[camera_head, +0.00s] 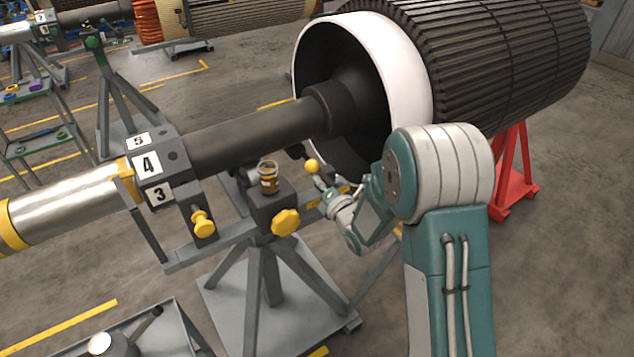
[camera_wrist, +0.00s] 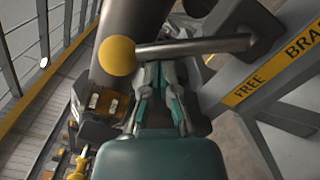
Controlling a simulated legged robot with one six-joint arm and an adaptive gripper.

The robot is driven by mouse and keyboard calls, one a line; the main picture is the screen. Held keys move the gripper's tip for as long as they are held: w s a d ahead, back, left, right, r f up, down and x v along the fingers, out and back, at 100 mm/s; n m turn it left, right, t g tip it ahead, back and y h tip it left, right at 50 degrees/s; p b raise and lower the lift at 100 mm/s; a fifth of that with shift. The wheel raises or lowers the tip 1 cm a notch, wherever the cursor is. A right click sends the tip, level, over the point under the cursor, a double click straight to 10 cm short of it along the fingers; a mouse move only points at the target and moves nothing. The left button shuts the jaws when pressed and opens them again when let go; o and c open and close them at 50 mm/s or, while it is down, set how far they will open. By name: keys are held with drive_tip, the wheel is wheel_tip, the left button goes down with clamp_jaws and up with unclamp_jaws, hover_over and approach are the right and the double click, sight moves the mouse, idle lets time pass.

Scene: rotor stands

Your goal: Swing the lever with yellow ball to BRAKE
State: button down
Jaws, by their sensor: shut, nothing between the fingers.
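The lever is a grey rod (camera_wrist: 195,46) ending in a yellow ball (camera_wrist: 117,55). In the wrist view it runs from the ball on the left to a dark pivot on the right, across the picture just beyond my fingertips. The ball also shows in the head view (camera_head: 312,166), beside the stand under the dark shaft. My gripper (camera_wrist: 158,68) is shut and empty, close to the rod near the ball; I cannot tell whether they touch. A yellow label strip (camera_wrist: 270,78) reads FREE, with BRAKE partly cut off farther up to the right.
A red stand (camera_head: 513,175) is at right. Open floor lies at far right.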

drive_tip(key=shift+w+d+r+m, duration=0.1)
drive_tip(key=shift+d+r+m, duration=0.1)
drive_tip(key=shift+m, duration=0.1)
drive_tip(key=w+d+r+m, duration=0.1)
drive_tip(key=w+d+m, duration=0.3)
drive_tip(key=d+m, duration=0.3)
drive_tip(key=m, duration=0.4)
drive_tip(key=shift+w+r+m, duration=0.3)
drive_tip(key=shift+w, duration=0.1)
drive_tip(key=shift+d, duration=0.15)
idle(0.3)
idle(0.3)
